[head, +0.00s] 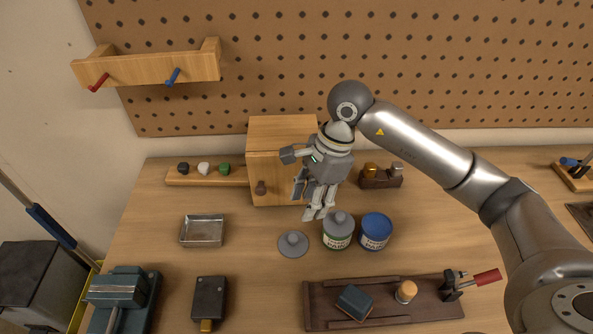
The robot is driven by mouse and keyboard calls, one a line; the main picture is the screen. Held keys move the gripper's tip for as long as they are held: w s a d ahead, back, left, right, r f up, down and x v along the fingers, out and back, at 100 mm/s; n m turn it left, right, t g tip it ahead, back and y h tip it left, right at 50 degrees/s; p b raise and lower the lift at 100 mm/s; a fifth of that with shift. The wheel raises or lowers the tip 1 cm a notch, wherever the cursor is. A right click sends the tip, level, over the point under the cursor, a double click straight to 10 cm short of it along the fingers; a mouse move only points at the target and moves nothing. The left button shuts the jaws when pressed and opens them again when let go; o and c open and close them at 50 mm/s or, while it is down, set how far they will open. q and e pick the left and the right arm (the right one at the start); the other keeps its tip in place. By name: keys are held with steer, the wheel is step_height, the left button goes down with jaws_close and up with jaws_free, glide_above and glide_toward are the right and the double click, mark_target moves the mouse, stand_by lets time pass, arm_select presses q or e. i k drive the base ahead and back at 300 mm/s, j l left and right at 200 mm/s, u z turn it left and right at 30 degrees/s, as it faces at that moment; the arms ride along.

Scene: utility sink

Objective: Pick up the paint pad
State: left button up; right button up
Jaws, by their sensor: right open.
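No thing is clearly marked as the paint pad. A dark blue-grey block (354,302) on the brown wooden board at the front looks most like it. My right gripper (316,205) is open and empty, pointing down in front of the wooden cabinet. It is above and behind the grey-lidded jar (338,232), well behind the blue-grey block. Whether its tips touch the jar cannot be told. My left gripper is out of view.
The brown board (330,318) also holds a wooden knob (405,291) and a red-handled clamp (470,282). A blue-lidded jar (376,231), loose grey lid (293,243), metal tray (202,231), wooden cabinet (270,135) and vise (118,291) stand around.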

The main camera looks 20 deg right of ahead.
mark_target(405, 293)
steer(key=k, duration=1.5)
